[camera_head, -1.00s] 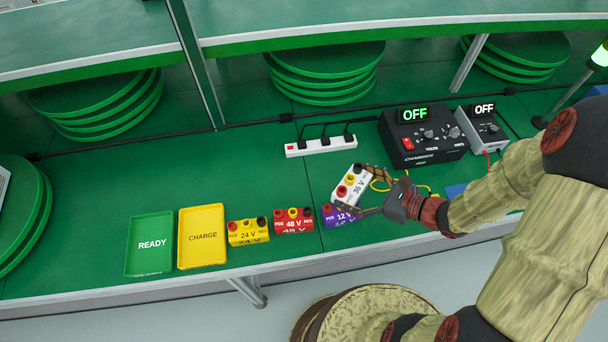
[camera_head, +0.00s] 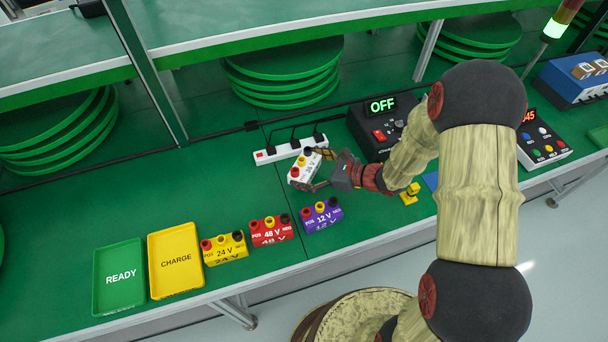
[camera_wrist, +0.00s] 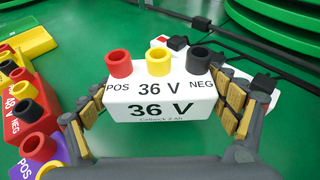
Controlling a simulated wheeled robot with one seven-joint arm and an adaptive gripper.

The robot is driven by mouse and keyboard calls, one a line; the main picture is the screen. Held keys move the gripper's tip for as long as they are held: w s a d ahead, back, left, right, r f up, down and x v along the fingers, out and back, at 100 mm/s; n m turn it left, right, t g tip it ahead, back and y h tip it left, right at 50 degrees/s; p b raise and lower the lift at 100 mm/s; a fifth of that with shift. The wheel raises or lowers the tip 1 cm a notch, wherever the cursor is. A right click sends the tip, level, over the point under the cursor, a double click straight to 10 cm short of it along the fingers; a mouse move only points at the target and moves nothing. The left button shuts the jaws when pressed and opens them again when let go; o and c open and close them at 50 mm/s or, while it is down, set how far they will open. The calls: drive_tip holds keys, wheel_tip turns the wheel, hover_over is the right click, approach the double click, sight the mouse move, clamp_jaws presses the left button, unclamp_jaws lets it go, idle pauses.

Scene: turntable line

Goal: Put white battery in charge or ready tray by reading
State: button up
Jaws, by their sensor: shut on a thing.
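The white 36 V battery (camera_head: 304,168) has red, yellow and black terminals on top. My gripper (camera_head: 318,170) is shut on it, and the wrist view shows the white battery (camera_wrist: 160,100) between the padded fingers. It is above the green bench, left of the black charger (camera_head: 373,126), whose display reads OFF. The green READY tray (camera_head: 119,295) and yellow CHARGE tray (camera_head: 176,283) lie empty at the left front of the bench. My arm hides part of the charger and whatever lies behind it.
Yellow 24 V (camera_head: 224,249), red 48 V (camera_head: 271,231) and purple 12 V (camera_head: 321,215) batteries stand in a row right of the trays. A white power strip (camera_head: 289,152) lies behind the held battery. Bench space behind the trays is clear.

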sight(304, 173)
drive_tip(key=shift+w+a+f+b, duration=0.1)
drive_tip(key=shift+w+f+b, duration=0.1)
drive_tip(key=shift+f+b, duration=0.55)
drive_tip(key=shift+w+a+f+b, duration=0.15)
drive_tip(key=shift+f+b, duration=0.15)
drive_tip(key=shift+f, duration=0.8)
drive_tip(key=shift+d+f, duration=0.1)
drive_tip(key=shift+f, duration=0.05)
drive_tip(key=o, duration=1.4)
drive_tip(key=shift+c, duration=0.2)
drive_tip(key=shift+o, duration=1.2)
